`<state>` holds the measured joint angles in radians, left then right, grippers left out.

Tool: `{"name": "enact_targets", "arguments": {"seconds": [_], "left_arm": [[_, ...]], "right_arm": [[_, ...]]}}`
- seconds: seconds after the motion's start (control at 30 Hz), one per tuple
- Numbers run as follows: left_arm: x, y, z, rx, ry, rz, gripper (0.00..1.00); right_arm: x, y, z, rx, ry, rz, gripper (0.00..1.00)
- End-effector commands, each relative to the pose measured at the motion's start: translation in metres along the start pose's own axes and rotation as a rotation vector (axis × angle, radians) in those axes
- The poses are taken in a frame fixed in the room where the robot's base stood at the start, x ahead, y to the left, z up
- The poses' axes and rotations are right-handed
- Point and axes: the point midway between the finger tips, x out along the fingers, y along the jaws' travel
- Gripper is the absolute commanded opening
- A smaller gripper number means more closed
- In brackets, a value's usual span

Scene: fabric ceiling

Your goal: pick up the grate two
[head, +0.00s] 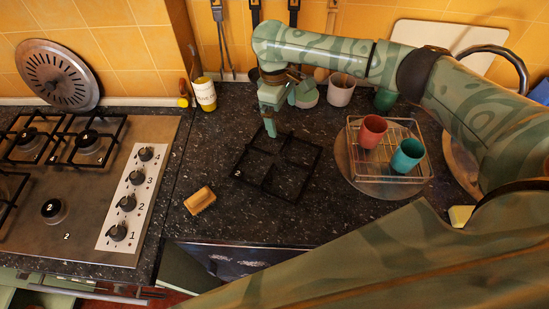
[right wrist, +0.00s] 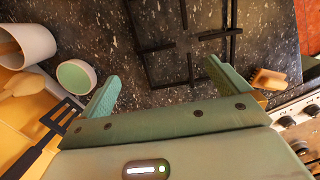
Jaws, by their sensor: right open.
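Grate two (head: 268,182) is a black square grate with a crossed middle and a white "2" on its left corner. It lies flat on the dark speckled counter, right of the hob. In the right wrist view the grate (right wrist: 186,43) shows ahead of the fingers, cut off by the top edge. My right gripper (head: 275,120) is open and empty above the grate's far edge. Its two fingers (right wrist: 160,85) are spread wide in the wrist view; I cannot tell their exact height. My left gripper is not in view.
The hob (head: 75,228) is at left, with a bare burner (head: 54,210) marked 2. A brush (head: 199,200) lies left of the grate. A wire rack (head: 388,172) with a red cup (head: 372,131) and teal cup (head: 407,155) stands right. Pots stand behind the gripper.

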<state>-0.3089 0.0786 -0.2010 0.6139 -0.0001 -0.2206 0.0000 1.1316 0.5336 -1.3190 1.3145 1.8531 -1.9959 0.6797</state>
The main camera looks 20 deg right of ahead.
Motion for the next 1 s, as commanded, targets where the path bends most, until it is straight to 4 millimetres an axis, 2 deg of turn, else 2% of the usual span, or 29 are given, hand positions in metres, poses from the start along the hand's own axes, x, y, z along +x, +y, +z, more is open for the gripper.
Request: {"name": "enact_targets", "arguments": {"seconds": [0.03,0.2,0.37,0.47,0.73,0.97,1.0], "left_arm": [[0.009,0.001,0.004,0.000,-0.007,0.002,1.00],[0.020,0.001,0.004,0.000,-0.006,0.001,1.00],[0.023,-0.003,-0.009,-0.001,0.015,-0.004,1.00],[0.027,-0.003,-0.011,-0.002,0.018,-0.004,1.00],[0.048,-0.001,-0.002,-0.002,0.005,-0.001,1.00],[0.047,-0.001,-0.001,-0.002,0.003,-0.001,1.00],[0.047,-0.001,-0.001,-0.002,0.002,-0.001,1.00]], "right_arm": [[0.019,-0.001,0.000,0.000,-0.004,-0.003,1.00],[0.051,0.000,-0.001,0.001,-0.001,-0.002,1.00],[0.062,0.000,-0.001,0.000,0.000,0.000,1.00],[0.069,0.002,-0.001,0.001,0.000,-0.001,1.00],[0.111,0.008,-0.004,0.000,-0.001,0.000,1.00],[0.113,0.008,-0.004,-0.001,0.001,0.002,1.00],[0.113,0.008,-0.004,-0.001,0.000,0.002,0.94]]}}
